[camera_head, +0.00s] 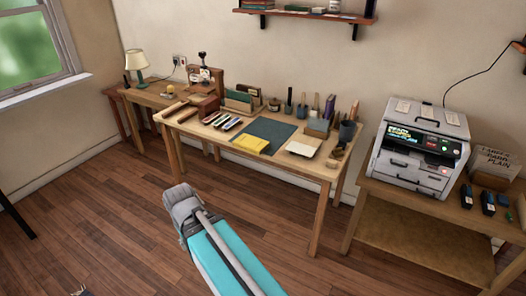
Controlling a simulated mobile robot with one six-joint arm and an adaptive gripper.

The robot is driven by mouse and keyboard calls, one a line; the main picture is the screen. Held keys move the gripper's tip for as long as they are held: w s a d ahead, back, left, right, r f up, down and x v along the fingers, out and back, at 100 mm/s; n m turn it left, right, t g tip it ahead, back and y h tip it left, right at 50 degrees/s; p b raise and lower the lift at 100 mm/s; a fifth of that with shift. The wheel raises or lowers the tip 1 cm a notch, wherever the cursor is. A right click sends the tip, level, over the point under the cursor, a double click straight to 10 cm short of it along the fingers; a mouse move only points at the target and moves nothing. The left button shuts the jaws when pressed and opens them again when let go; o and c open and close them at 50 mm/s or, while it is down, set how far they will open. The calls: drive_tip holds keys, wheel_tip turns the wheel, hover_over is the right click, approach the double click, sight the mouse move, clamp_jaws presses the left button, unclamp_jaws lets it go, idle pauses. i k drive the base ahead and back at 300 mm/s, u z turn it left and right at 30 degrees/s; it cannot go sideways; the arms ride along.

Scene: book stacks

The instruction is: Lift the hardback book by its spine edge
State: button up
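A work table (318,172) stands in the middle. On it lies a yellow flat item (251,143), at the front edge of a dark green mat (270,133). It could be a book, but I cannot tell its cover or spine for sure. A cream flat item (302,148) lies right of the mat. Several upright book-like items (238,101) stand at the back of the table. I cannot tell which one is the hardback book. My teal and grey arm shows low in the middle, apart from the table; no gripper fingers can be made out.
Several small tools (222,122) lie left of the mat. Cups and pots (347,131) stand along the back and right. A printer-like machine (418,150) sits on a stand at right. A lamp (137,62) stands on a side table. The wooden floor in front (120,225) is mostly clear.

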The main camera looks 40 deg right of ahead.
sight(249, 143)
drive_tip(key=k, duration=0.45)
drive_tip(key=z, duration=1.5)
drive_tip(key=i, duration=1.2)
